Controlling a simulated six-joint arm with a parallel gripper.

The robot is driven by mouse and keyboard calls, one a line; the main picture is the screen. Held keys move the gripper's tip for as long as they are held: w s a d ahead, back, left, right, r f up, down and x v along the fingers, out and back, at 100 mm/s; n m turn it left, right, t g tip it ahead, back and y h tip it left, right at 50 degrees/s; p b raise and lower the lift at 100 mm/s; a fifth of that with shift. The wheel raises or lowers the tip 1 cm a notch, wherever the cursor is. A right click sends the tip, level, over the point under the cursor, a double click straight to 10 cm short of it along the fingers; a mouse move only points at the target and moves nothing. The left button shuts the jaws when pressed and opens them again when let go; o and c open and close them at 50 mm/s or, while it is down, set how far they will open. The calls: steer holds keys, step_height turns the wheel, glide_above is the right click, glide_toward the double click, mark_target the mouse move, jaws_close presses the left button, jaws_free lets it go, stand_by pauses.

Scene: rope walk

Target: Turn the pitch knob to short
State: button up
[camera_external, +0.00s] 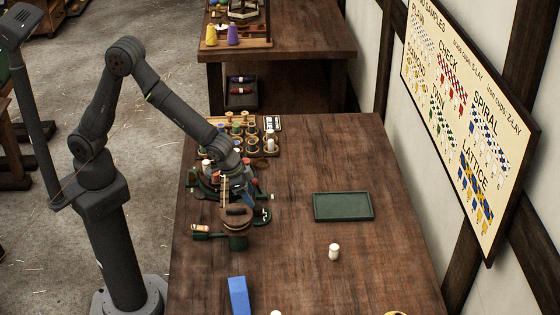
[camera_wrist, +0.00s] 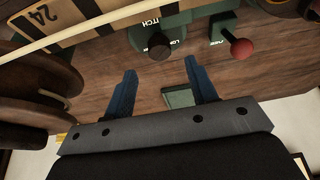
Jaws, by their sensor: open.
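The pitch knob (camera_wrist: 160,46) is a dark round knob on a green housing, at the top middle of the wrist view. The lettering by it reads PITCH, with part of a word like LONG beside it. The knob's pointer and the short mark cannot be made out. My gripper (camera_wrist: 160,67) is open, its two blue fingers apart with the knob just beyond and between their tips. No contact is visible. In the external view my gripper (camera_external: 236,188) is over the green rope machine (camera_external: 237,241), and the knob cannot be picked out there.
A red-ball lever (camera_wrist: 241,48) stands right of the knob. A numbered scale strip (camera_wrist: 50,22) and brown round parts (camera_wrist: 40,85) are at left. A green tray (camera_external: 343,206) and white peg (camera_external: 334,252) stand on the table. A blue block (camera_external: 239,296) lies at the front.

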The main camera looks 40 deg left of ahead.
mark_target(257, 207)
steer(key=shift+x, duration=2.7)
steer(key=c, duration=1)
